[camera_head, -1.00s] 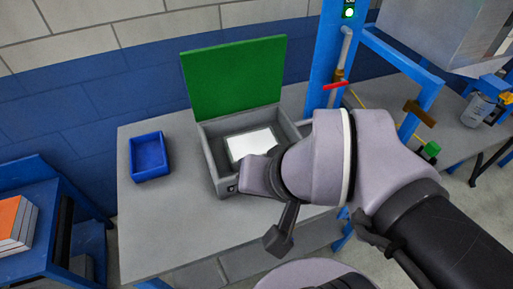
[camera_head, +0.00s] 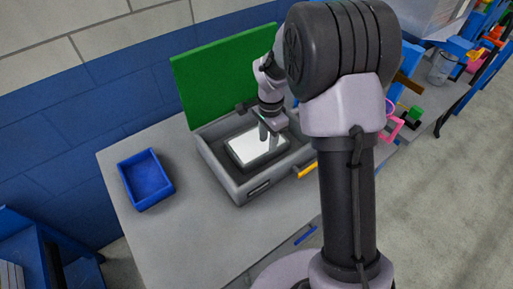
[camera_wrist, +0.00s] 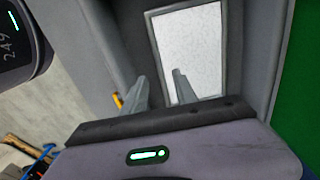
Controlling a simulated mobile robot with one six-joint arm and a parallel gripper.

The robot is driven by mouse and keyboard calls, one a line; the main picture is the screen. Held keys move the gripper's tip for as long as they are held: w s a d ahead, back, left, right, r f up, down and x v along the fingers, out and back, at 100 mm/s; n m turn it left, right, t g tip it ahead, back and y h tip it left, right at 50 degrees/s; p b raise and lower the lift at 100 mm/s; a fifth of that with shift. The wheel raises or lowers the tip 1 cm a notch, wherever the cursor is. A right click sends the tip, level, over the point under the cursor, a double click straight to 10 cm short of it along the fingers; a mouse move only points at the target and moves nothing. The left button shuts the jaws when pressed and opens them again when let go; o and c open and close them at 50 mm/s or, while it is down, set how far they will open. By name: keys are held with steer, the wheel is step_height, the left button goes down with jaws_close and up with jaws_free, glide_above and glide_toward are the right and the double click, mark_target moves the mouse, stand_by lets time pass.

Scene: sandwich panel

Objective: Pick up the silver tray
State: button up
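The silver tray (camera_head: 250,148), a bright rectangular plate with a grey rim, lies inside the open grey box (camera_head: 236,190). It also shows in the wrist view (camera_wrist: 190,45), beyond my fingers. My gripper (camera_head: 269,136) points down into the box over the tray's right part. In the wrist view my gripper (camera_wrist: 158,85) has its two fingers apart with nothing held between them. One finger overlaps the tray in that view and the other is beside its near edge. I cannot tell whether the fingertips touch the tray.
The box's green lid (camera_head: 222,75) stands open at the back. A blue bin (camera_head: 146,180) sits left of the box on the grey table (camera_head: 205,235). A yellow part (camera_head: 307,169) is at the box's right. The table's front left is clear.

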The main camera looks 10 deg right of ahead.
mark_target(267, 153)
step_height(267, 153, down, 8)
steer(key=b, duration=0.3)
steer(key=shift+a+r, duration=0.1)
steer(key=shift+r, duration=0.2)
jaws_close()
stand_by(1.0)
